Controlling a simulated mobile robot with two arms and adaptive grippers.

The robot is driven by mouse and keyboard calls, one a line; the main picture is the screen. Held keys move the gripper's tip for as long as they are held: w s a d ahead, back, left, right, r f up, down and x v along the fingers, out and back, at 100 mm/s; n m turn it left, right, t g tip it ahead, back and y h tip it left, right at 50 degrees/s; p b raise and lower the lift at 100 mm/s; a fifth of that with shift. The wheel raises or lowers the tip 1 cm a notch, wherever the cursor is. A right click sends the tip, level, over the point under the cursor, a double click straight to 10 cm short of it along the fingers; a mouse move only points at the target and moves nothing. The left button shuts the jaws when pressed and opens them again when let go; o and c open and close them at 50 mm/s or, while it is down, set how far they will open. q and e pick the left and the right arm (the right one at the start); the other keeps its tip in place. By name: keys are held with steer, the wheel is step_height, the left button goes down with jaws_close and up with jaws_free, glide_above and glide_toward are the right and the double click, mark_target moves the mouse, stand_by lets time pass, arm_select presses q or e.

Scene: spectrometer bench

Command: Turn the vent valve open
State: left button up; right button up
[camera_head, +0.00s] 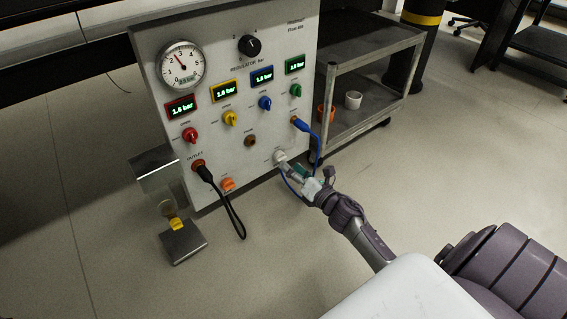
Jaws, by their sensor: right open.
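A white panel (222,100) stands upright with several valve knobs and displays. My left gripper is not in view.
A blue hose (317,149) hangs from the panel's right side and passes behind my right gripper. A black cable (229,209) hangs from the outlet. A grey cart (372,48) with a white cup (353,99) stands to the right.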

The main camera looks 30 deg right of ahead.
mark_target(280, 157)
steer(key=shift+w+a+b, duration=0.15)
steer(key=shift+w+b, duration=0.2)
steer(key=shift+w, duration=1.9)
steer(key=shift+c, duration=0.2)
jaws_close()
